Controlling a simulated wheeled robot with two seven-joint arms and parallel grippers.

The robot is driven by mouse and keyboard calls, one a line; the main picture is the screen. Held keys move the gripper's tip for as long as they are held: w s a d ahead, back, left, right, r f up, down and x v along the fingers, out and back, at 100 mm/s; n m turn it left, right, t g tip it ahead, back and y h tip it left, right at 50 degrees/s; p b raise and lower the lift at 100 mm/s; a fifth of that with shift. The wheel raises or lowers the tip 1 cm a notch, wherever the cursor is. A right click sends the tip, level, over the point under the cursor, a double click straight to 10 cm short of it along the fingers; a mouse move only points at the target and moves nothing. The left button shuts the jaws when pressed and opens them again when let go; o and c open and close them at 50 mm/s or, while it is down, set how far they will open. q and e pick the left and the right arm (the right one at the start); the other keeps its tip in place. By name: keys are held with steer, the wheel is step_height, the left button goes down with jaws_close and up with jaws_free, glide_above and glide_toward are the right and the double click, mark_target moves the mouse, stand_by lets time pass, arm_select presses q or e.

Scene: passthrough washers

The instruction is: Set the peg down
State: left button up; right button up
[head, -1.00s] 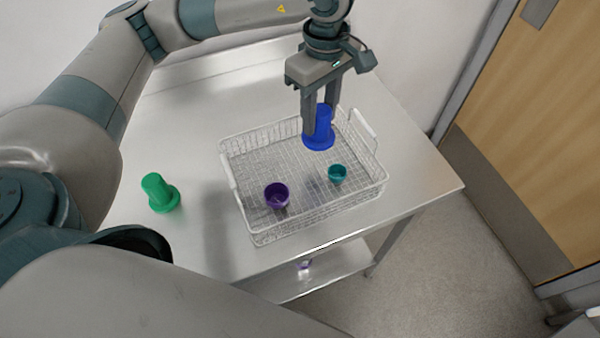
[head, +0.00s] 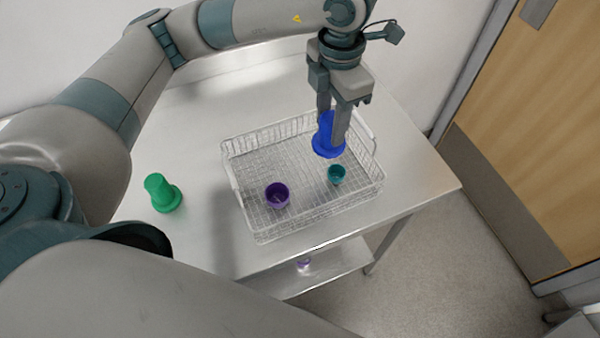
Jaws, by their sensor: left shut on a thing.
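The blue peg (head: 325,147), with a wide round flange at its bottom, is upright in my left gripper (head: 331,130). The gripper is shut on the peg's shaft and points down. The peg shows over the back right part of the wire basket (head: 236,184), just behind the teal cup; whether its flange touches the basket floor I cannot tell. A green peg (head: 160,192) of the same shape stands upright on the table left of the basket. My right gripper is not in view.
In the basket are a purple cup (head: 277,195) at the front left and a teal cup (head: 337,174) at the right. A wooden door (head: 540,130) stands at the right.

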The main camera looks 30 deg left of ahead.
arm_select(q)
steer(key=n, duration=0.3)
steer(key=shift+s+d+r+n, duration=0.15)
steer(key=shift+d+r+n, duration=0.05)
steer(key=shift+d+n, duration=0.2)
steer(key=n, duration=0.3)
steer(key=shift+s+d+r+n+p, duration=0.2)
steer(key=shift+d+n+p, duration=0.1)
steer(key=shift+d+p, duration=0.1)
steer(key=n, duration=0.3)
steer(key=shift+s+d+n, duration=0.15)
steer(key=shift+d+n, duration=0.15)
steer(key=shift+n, duration=0.1)
steer(key=n, duration=0.3)
steer(key=shift+s+d+r+n, duration=0.15)
steer(key=shift+s+d+n, duration=0.05)
steer(key=shift+d+n, duration=0.15)
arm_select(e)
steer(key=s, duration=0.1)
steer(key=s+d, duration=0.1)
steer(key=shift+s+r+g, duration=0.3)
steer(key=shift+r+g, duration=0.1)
